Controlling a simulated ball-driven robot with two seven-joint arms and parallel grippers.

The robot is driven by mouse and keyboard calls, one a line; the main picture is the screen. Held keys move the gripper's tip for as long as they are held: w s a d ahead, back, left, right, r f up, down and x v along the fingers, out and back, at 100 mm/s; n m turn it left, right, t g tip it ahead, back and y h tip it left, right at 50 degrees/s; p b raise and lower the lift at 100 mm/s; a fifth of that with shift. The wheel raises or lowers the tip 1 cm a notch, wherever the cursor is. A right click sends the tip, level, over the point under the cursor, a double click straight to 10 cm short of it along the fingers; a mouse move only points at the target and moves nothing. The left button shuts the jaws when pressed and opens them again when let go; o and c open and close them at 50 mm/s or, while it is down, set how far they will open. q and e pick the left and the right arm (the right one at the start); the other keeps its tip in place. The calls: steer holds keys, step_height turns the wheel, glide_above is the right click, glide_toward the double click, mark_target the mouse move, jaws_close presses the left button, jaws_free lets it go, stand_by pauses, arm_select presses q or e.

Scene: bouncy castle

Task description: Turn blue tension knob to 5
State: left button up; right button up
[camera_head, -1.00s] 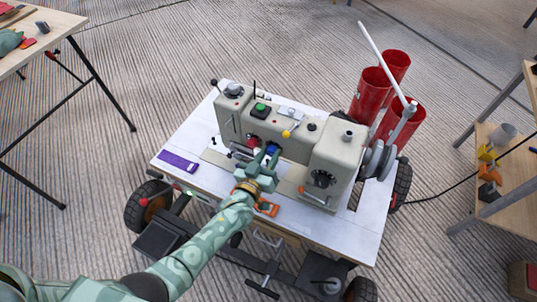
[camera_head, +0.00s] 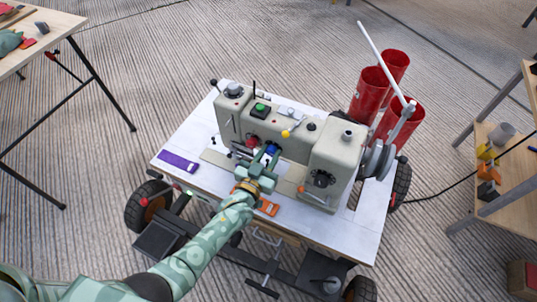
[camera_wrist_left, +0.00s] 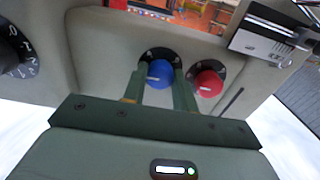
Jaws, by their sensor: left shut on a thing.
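The blue tension knob (camera_wrist_left: 160,72) sits on the front of the beige sewing machine (camera_head: 335,160). In the wrist view it stands between the two green fingers of my left gripper (camera_wrist_left: 160,82), which is shut on it. Its white pointer mark points to the left in that view; the dial numbers around it are too small to read. In the head view my left gripper (camera_head: 264,157) reaches the machine's front, and the blue knob (camera_head: 271,149) shows at its fingertips. My right gripper is not in view.
A red knob (camera_wrist_left: 208,83) is close beside the right finger in the wrist view. A black numbered dial (camera_wrist_left: 12,48) is at its left edge. The white table (camera_head: 345,235) carries a purple item (camera_head: 178,162) and an orange item (camera_head: 268,207). Red cylinders (camera_head: 372,95) stand behind.

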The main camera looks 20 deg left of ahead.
arm_select(q)
steer(key=o, duration=0.9)
steer(key=shift+s+f, duration=0.1)
steer(key=shift+f, duration=0.1)
steer(key=shift+o, duration=0.4)
steer(key=shift+r, duration=0.1)
steer(key=shift+s+a+r+p, duration=0.1)
steer(key=shift+s+p, duration=0.2)
steer(key=s+a+p, duration=0.3)
steer(key=s+p, duration=0.1)
steer(key=s, duration=1.1)
steer(key=shift+s, duration=0.15)
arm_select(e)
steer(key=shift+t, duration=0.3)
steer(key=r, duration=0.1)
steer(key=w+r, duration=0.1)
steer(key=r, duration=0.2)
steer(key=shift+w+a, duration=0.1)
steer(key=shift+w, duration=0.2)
